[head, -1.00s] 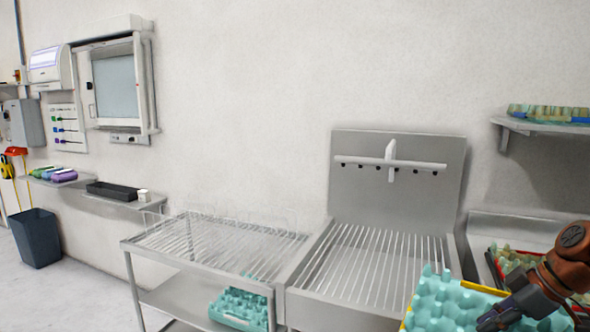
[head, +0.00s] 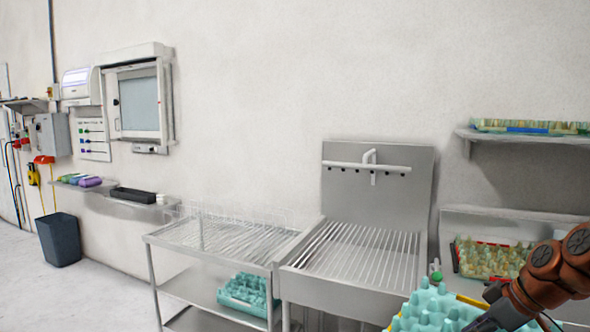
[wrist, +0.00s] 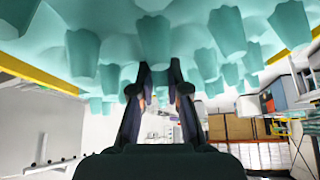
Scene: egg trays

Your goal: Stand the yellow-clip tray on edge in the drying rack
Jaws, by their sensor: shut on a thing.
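The tray with yellow clips (head: 425,310) is teal and knobbly, at the bottom right of the head view and partly cut off. My gripper (head: 490,318) is shut on this tray. In the wrist view the tray (wrist: 90,50) fills the top, with yellow strips at both sides. The gripper's fingers (wrist: 160,82) reach up to it; the exact contact is hidden among its knobs. The drying rack (head: 225,237) looks like the thin upright wires on the slatted metal table left of the sink. No tray stands among those wires.
A slatted wash sink (head: 350,258) with a tap stands right of the rack table. Another teal tray (head: 245,293) lies on the table's lower shelf. Other trays (head: 490,257) lie at the right, with more on a wall shelf (head: 540,135). A dark bin (head: 60,240) stands far left.

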